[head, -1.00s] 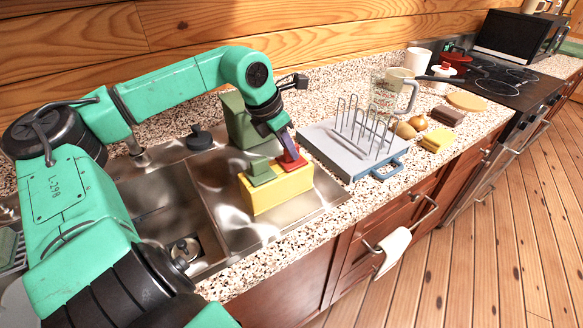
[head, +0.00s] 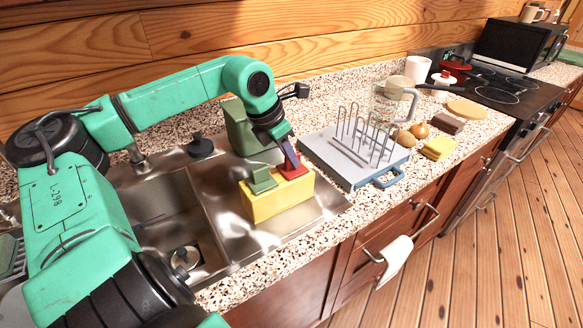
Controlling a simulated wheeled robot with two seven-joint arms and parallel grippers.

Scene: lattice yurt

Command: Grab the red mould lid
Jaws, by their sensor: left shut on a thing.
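The red mould lid (head: 293,171) sits at the top right end of a yellow block-shaped mould (head: 277,201) on the steel sink's drainboard. A green lid (head: 261,180) sits beside it on the left end of the same yellow mould. My left gripper (head: 291,159) points down from above and is shut on the red lid's upper part. The fingertips partly hide the lid's handle. I cannot tell whether the lid is clear of the yellow mould or still touching it. My right gripper is not in view.
A green upright block (head: 242,128) stands behind the mould, close to my left wrist. A grey rack with upright wire prongs (head: 350,158) stands just to the right. The sink basin (head: 160,225) lies to the left. A glass jug (head: 388,103) and sponge (head: 438,149) are farther right.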

